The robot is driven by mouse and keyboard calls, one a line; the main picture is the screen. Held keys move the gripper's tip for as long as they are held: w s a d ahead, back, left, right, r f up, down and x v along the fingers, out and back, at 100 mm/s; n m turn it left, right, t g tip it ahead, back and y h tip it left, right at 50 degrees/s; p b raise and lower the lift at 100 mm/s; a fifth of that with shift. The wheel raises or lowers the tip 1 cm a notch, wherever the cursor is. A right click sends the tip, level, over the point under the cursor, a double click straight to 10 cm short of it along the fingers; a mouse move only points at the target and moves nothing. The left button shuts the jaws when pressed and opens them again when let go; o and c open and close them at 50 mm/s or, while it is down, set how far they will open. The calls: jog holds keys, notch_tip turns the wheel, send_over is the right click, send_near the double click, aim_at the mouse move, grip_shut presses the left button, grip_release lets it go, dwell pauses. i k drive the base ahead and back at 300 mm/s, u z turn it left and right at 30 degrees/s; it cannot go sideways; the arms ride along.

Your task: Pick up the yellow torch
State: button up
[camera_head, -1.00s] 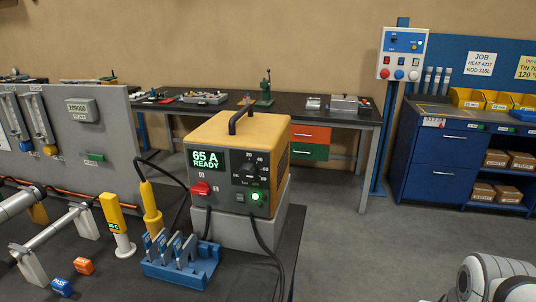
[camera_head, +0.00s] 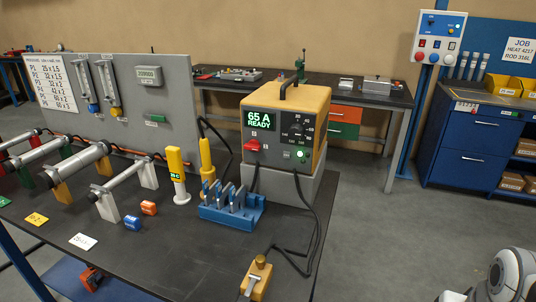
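The yellow torch (camera_head: 207,162) stands upright on the dark bench, just behind the blue slotted rack (camera_head: 232,207) and left of the welding power source. A black cable arcs from its top towards the power source. Its lower end is partly hidden by the rack. Part of my white and grey arm (camera_head: 515,275) shows in the bottom right corner, well away from the torch. My gripper's fingers do not show.
The orange power source (camera_head: 298,115) stands right of the torch. A yellow and white upright device (camera_head: 177,172) stands close on its left. A yellow clamp (camera_head: 258,278) with a cable lies at the bench's front.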

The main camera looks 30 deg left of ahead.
aim_at(207, 169)
jog(key=u, duration=0.65)
jog(key=k, duration=0.15)
jog(key=u, duration=2.35)
jog(key=k, duration=0.8)
jog(key=z, duration=1.15)
jog(key=i, duration=1.05)
jog(key=u, duration=0.1)
